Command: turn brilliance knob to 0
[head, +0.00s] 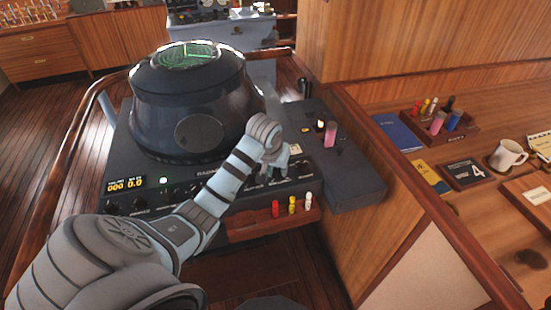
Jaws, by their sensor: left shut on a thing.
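The radar console (150,180) stands in the middle, with a row of small dark knobs along its front panel. The panel labels are too small to read, so I cannot tell by name which knob is brilliance. My left gripper (274,172) is at the right part of this row, pointing down at the panel. It is shut on a knob there, which the fingers mostly hide. The knob's pointer and scale do not show. My right gripper is not in view.
A round radar hood (190,100) with a green screen rises behind my left arm. Red, yellow and white markers (291,205) stand in a wooden holder below the panel. A pink cylinder (330,134) is on the right side box. A mug (507,154) stands on the desk.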

